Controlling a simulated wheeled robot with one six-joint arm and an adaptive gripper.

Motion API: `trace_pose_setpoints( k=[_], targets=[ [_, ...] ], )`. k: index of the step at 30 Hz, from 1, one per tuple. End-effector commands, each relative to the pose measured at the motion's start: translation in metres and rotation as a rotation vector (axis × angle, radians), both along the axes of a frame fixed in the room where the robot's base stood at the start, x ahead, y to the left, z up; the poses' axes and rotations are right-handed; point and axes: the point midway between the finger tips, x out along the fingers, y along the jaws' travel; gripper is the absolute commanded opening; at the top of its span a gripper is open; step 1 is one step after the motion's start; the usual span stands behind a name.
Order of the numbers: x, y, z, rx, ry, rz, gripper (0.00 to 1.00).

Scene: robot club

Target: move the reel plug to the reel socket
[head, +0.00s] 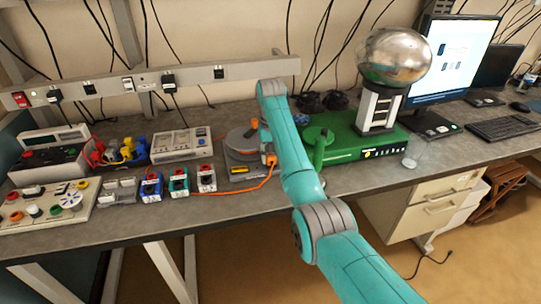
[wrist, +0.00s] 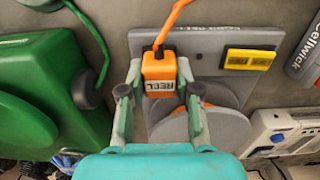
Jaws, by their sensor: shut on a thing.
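The reel plug is an orange block marked "REEL" (wrist: 160,86) with an orange cable leaving its top. It also shows in the head view (head: 269,159), at the right side of the grey reel. My gripper (wrist: 159,72) is shut on it, one finger on each side. Just beyond is the grey reel (head: 241,139), with its flat grey base (wrist: 205,42) carrying a partly legible label and a yellow part (wrist: 250,60). I cannot tell which part is the reel socket, or whether the plug touches the base.
Blue (head: 151,187), teal (head: 179,182) and white (head: 206,178) socket boxes stand left of the reel. An orange cable (head: 252,187) loops along the bench front. A green machine with a metal dome (head: 395,56) stands to the right. My arm crosses the bench's front edge.

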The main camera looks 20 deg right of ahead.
Motion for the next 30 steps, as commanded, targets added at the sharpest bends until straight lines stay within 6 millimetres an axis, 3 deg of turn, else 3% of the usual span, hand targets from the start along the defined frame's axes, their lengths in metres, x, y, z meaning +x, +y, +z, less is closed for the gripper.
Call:
trace_pose_setpoints(
  k=[5, 6, 9, 20, 30],
  targets=[
    [0.000, 0.000, -0.002, 0.000, 0.002, 0.000, 0.02],
    [0.000, 0.000, -0.002, 0.000, 0.002, 0.000, 0.37],
    [0.000, 0.000, -0.002, 0.000, 0.002, 0.000, 0.62],
    [0.000, 0.000, 0.001, 0.000, 0.001, 0.000, 0.62],
    [0.001, 0.000, 0.036, 0.000, -0.001, 0.000, 0.62]
  ],
)
